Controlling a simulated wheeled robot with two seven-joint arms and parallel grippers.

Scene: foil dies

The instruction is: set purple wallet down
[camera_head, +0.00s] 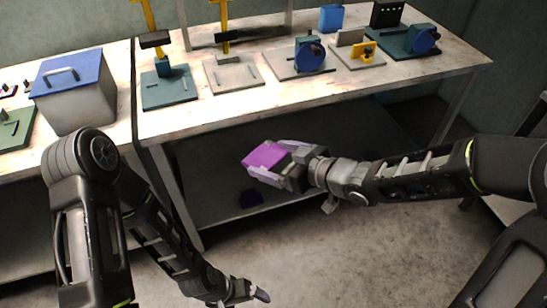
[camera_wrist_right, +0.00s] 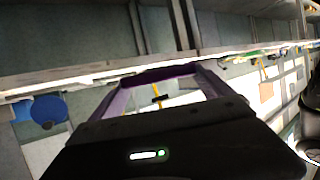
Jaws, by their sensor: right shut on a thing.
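The purple wallet (camera_head: 266,156) is a flat, bright purple piece. My right gripper (camera_head: 272,166) is shut on it and holds it in the air in front of the bench's front edge, above the level of the lower shelf. In the right wrist view, the wallet (camera_wrist_right: 165,73) shows as a thin dark purple band between the fingertips of my right gripper (camera_wrist_right: 160,82). My left gripper (camera_head: 256,293) hangs low over the floor at the bottom, away from the wallet; its finger opening is too small to judge.
The workbench (camera_head: 230,116) carries a row of presses and dies along its back, with a bare front strip. A grey box with a blue lid (camera_head: 75,95) stands on the left bench.

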